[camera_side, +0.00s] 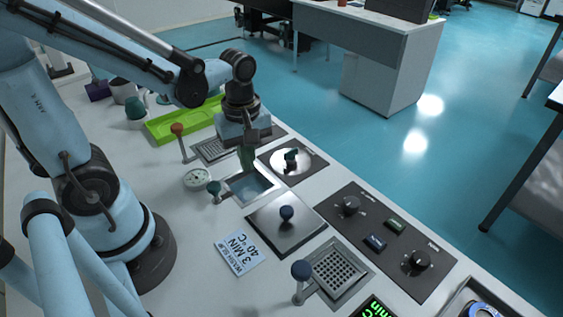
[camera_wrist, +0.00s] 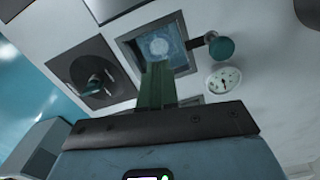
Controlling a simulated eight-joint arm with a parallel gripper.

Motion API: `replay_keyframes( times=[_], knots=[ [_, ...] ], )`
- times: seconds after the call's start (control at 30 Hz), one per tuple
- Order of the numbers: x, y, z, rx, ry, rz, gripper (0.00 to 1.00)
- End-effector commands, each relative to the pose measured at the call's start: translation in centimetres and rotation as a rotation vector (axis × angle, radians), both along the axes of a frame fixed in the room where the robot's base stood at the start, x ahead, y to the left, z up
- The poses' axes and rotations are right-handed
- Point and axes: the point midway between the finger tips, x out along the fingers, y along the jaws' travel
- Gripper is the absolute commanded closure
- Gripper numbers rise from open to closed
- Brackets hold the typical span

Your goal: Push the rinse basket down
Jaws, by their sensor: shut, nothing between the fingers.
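My gripper (camera_side: 247,160) points down, its green fingers together and empty, above a square water-filled basin (camera_side: 262,190). In the wrist view the shut fingers (camera_wrist: 157,68) cover the near part of this basin (camera_wrist: 181,60). A teal knob handle (camera_side: 214,187) stands at the basin's edge, apart from the fingers; it also shows in the wrist view (camera_wrist: 221,48). A perforated basket with a dark blue knob (camera_side: 301,270) sits with its grate (camera_side: 352,264) near the top of its well. No label readable here names the rinse basket.
A metal lid with a dark knob (camera_side: 286,212) lies right of the basin. A round gauge (camera_side: 197,179), a dial plate (camera_side: 300,163), a control panel (camera_side: 370,225) and a wash card (camera_side: 240,255) surround it. A green tray (camera_side: 180,122) lies behind.

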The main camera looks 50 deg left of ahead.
Motion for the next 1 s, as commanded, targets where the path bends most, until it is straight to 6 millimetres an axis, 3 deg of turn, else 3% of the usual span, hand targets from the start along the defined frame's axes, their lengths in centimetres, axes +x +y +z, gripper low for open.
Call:
replay_keyframes(
  times=[0.4,0.73,1.0],
  knots=[
    [-2.6,-5.8,3.7,0.0,0.0,-0.007,1.0],
    [-4.2,-9.3,6.1,0.0,0.0,-0.009,1.0],
    [-2.1,-12.4,6.3,0.0,0.0,-0.319,1.0]
  ],
)
